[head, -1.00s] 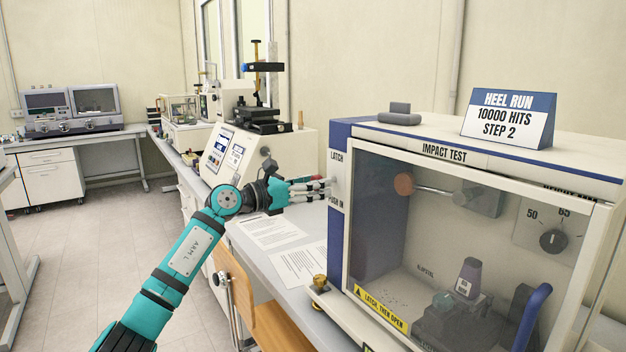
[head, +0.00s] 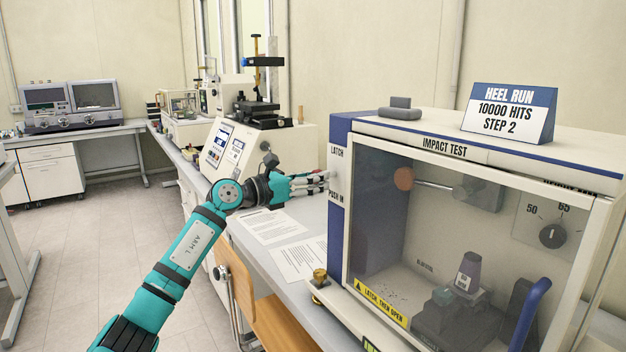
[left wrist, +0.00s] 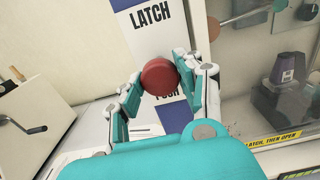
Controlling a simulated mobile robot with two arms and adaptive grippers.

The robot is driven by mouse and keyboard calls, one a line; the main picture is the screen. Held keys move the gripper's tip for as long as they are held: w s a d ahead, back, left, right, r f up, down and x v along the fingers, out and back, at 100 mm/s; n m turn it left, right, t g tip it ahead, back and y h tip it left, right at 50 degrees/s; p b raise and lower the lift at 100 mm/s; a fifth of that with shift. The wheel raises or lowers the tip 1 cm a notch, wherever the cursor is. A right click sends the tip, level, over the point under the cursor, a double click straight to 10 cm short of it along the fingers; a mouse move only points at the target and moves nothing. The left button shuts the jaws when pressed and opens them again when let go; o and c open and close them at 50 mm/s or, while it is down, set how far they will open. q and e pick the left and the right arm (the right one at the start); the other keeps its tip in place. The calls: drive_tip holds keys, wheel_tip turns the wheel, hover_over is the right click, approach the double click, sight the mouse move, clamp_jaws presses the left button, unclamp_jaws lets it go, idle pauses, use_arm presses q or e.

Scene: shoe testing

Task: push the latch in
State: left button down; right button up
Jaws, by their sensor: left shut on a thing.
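The impact test machine (head: 340,235) stands on the bench at right, with a white side panel marked LATCH and PUSH IN. The latch, a round red knob (left wrist: 160,77), sits on that panel in the left wrist view, below the word LATCH. My left gripper (head: 328,181) reaches the panel from the left and is shut on the latch, with a fingertip on each side of it. In the head view the fingers hide the knob. How far it stands out from the panel cannot be told. My right gripper is not in view.
The machine's clear front door (head: 430,220) looks closed, with a blue handle (head: 532,315) at right. A yellow strip (head: 381,303) reads LATCH, THEN OPEN. Papers (head: 272,227) lie on the bench below my left gripper. Another white machine (head: 245,150) stands behind it.

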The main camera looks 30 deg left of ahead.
use_arm(q)
drive_tip(key=shift+r+p+x, duration=0.25)
drive_tip(key=shift+p+x, duration=0.1)
drive_tip(key=shift+x, duration=0.7)
drive_tip(key=shift+w+d+f, duration=0.1)
drive_tip(key=shift+w, duration=0.2)
drive_tip(key=c, duration=1.2)
unclamp_jaws()
drive_tip(key=o, duration=0.4)
drive_tip(key=shift+w+f, duration=0.1)
drive_tip(key=shift+c, duration=0.2)
drive_tip(key=v, duration=1.2)
